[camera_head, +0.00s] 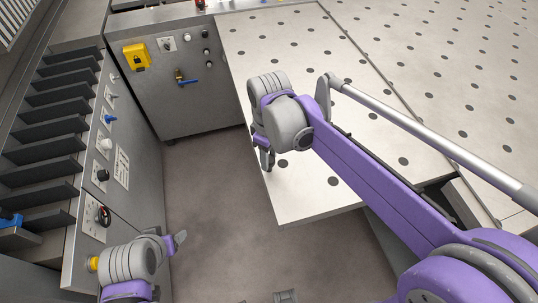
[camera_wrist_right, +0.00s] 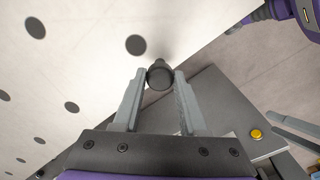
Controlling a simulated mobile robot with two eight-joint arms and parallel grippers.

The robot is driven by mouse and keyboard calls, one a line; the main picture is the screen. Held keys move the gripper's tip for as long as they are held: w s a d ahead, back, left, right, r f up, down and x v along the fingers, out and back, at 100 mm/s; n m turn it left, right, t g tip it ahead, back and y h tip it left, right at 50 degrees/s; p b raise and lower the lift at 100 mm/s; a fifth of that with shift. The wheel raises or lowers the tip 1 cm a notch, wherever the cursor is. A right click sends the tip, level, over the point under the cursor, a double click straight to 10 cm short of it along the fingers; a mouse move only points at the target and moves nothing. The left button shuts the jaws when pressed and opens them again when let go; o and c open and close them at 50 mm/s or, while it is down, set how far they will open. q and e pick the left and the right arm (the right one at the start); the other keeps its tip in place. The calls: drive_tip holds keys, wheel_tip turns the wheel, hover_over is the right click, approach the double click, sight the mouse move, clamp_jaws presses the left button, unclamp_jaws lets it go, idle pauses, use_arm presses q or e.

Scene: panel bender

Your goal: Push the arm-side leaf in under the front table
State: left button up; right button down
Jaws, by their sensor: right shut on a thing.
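The arm-side leaf (camera_head: 305,202), a pale plate with dark holes, juts out from the front table (camera_head: 450,62); a dark seam runs between them. In the wrist view the leaf (camera_wrist_right: 85,60) fills the upper left. My right gripper (camera_head: 267,160) is at the leaf's left edge, partly hidden by its own wrist. The wrist view shows my right gripper (camera_wrist_right: 160,88) shut on a dark round knob (camera_wrist_right: 160,74) at that edge. My left gripper (camera_head: 180,239) is at the lower left, away from the leaf; its finger gap does not show clearly.
A control panel (camera_head: 110,150) with knobs and dark slats lines the left. Bare floor (camera_head: 210,200) lies between the panel and leaf.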

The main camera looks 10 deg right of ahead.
drive_tip(key=d, duration=2)
drive_tip(key=w+d, duration=0.1)
drive_tip(key=d, duration=0.9)
drive_tip(key=shift+d, duration=0.25)
drive_tip(key=p, duration=0.1)
hover_over(421, 131)
drive_tip(key=shift+s, duration=0.1)
drive_tip(key=shift+r, duration=0.1)
drive_tip(key=c, duration=0.9)
unclamp_jaws()
drive_tip(key=o, duration=0.5)
drive_tip(key=shift+d, duration=0.15)
drive_tip(key=shift+c, duration=0.2)
